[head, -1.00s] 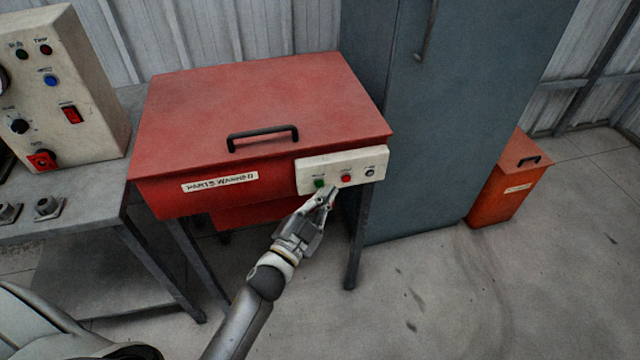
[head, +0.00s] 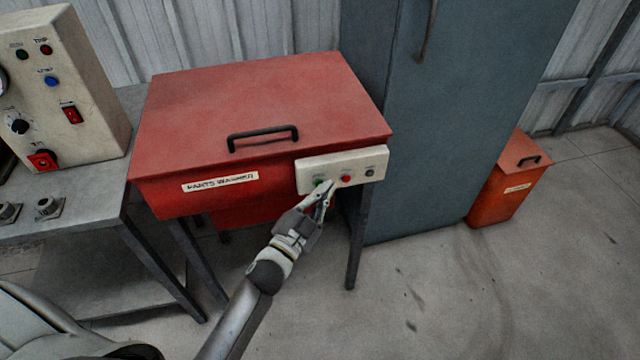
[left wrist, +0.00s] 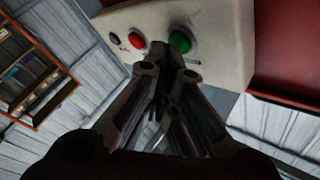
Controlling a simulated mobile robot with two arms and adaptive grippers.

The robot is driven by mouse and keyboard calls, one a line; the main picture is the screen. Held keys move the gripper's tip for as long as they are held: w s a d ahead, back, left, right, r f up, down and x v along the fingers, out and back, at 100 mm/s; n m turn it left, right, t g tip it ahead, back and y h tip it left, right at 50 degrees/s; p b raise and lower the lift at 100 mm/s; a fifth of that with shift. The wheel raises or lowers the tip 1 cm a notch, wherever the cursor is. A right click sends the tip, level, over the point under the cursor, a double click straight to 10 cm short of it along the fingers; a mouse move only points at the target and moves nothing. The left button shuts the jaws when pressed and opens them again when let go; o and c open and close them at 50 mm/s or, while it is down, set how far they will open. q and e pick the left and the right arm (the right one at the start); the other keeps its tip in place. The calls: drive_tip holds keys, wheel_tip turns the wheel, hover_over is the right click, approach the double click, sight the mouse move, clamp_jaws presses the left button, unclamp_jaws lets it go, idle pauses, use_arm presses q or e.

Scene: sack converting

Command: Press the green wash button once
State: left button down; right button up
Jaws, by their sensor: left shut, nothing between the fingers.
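The green wash button (head: 319,183) is on the white control panel (head: 331,161) at the front right of the red parts washer (head: 250,105). A red button (head: 345,179) and a small dark knob (head: 369,173) sit to its right. My left gripper (head: 328,186) is shut and empty, its tips close in front of the panel by the green button. In the left wrist view the green button (left wrist: 180,41) shows just beyond the fingertips (left wrist: 166,50), which partly overlap its lower edge. I cannot tell whether they touch it. My right gripper is out of view.
A grey bench (head: 80,205) with a switch box (head: 62,95) stands on the left. A tall blue-grey cabinet (head: 450,110) stands right of the washer, with an orange bin (head: 507,185) beyond it. The washer lid is closed. The floor in front is clear.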

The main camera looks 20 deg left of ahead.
use_arm(q)
drive_tip(key=shift+w+a, duration=0.1)
drive_tip(key=shift+w, duration=0.05)
idle(0.5)
drive_tip(key=shift+s+d, duration=0.45)
drive_tip(key=shift+s, duration=0.3)
drive_tip(key=shift+s+d+p, duration=0.25)
drive_tip(key=shift+s+d, duration=0.45)
drive_tip(key=shift+s, duration=0.35)
drive_tip(key=shift+s+d+p, duration=0.2)
drive_tip(key=shift+s+d, duration=0.5)
drive_tip(key=shift+s, duration=0.3)
